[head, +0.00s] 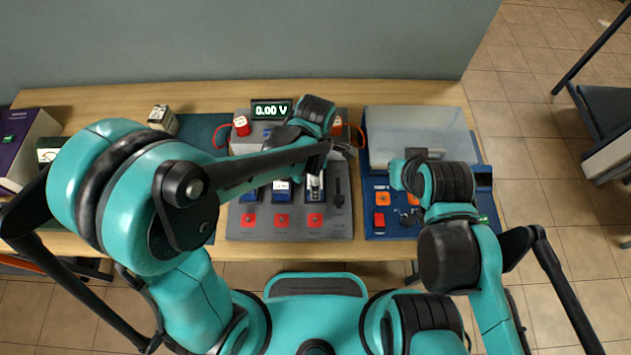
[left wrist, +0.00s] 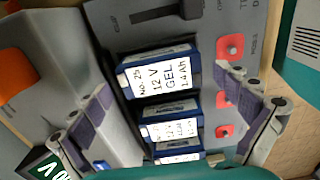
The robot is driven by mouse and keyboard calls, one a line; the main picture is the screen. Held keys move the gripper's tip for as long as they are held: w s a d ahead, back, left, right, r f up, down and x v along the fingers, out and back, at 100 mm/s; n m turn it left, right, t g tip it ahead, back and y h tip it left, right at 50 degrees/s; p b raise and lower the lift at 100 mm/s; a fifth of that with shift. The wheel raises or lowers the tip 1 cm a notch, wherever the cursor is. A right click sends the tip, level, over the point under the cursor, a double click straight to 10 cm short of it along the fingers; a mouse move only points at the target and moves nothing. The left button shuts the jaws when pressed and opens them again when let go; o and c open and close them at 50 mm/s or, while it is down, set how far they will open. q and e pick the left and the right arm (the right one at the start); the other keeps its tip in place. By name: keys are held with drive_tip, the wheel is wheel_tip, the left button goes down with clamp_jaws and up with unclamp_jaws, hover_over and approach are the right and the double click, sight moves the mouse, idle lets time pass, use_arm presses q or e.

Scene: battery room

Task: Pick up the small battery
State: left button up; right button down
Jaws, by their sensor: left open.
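Several dark blue batteries with white labels stand in a row in the grey tester. In the left wrist view the nearest battery (left wrist: 160,80) reads "12 V GEL"; two more, a middle battery (left wrist: 172,127) and an end battery (left wrist: 180,158), are partly cut off. In the head view the right battery (head: 315,187) is partly covered by my left arm, beside the middle battery (head: 281,191). I cannot tell which is the small one. My left gripper (left wrist: 165,117) is open and empty above the row, fingers either side. My right gripper (head: 408,176) is over the blue device, jaws unclear.
The grey tester (head: 245,225) has red buttons, a slider (head: 338,190) and a display (head: 271,110) reading 0.00 V. A blue device (head: 376,225) with a clear cover (head: 415,135) stands right. A small boxy battery (head: 162,118) and a purple-fronted box (head: 25,140) stand left.

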use_arm(q)
drive_tip(key=shift+f, duration=0.95)
drive_tip(key=c, duration=1.6)
drive_tip(key=shift+r, duration=0.1)
drive_tip(key=shift+c, duration=0.2)
